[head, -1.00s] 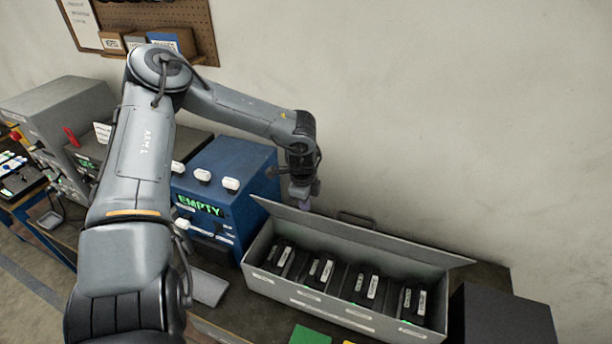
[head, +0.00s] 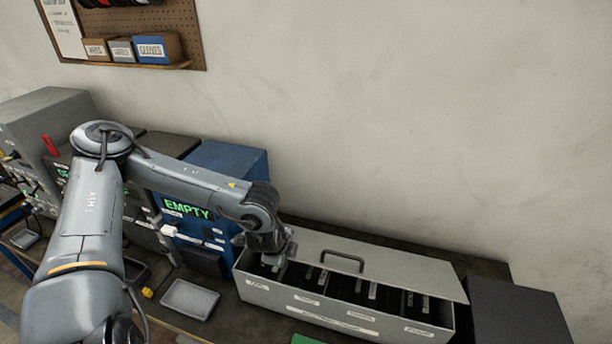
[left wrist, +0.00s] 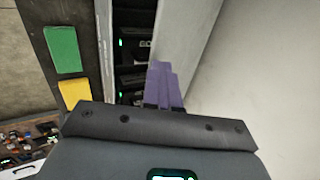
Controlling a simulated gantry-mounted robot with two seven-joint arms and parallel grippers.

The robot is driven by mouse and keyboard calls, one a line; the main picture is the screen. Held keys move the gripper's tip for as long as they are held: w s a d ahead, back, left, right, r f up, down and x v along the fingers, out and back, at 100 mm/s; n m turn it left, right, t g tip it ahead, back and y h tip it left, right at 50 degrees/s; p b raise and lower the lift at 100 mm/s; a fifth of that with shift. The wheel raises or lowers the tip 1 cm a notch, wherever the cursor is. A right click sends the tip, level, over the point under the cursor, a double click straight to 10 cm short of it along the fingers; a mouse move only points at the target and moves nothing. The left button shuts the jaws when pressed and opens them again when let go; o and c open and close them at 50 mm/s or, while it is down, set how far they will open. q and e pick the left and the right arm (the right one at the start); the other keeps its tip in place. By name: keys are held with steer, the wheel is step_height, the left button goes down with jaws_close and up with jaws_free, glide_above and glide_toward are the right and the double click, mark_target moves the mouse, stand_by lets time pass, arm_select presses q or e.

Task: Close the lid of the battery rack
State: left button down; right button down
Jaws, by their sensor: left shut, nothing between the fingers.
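The battery rack (head: 285,297) is a long grey box at the lower right in the head view, with labelled batteries in its slots. Its lid (head: 400,273), with a dark handle (head: 342,262), is tilted forward partly over the slots; a gap at the front still shows the batteries. My left gripper (head: 277,263) is at the lid's left end, low over the rack opening; its tips are hard to make out there. In the left wrist view its purple fingers (left wrist: 164,84) are together and empty, beside the lid (left wrist: 188,40) and the rack's inside. My right gripper is out of view.
A blue unit (head: 228,165) reading EMPTY stands left of the rack, with a grey tray (head: 190,299) in front. A black box (head: 515,312) stands close to the rack's right end. Green (left wrist: 62,48) and yellow (left wrist: 74,93) pads lie before the rack. The wall is behind.

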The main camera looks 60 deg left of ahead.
arm_select(q)
step_height(320, 180, down, 9)
steer(key=s+d+b, duration=0.1)
steer(key=s+d, duration=0.1)
steer(key=shift+s+d+r+b, duration=0.2)
steer(key=shift+s+b, duration=0.05)
steer(key=shift+b, duration=0.05)
steer(key=shift+r, duration=0.1)
stand_by(0.4)
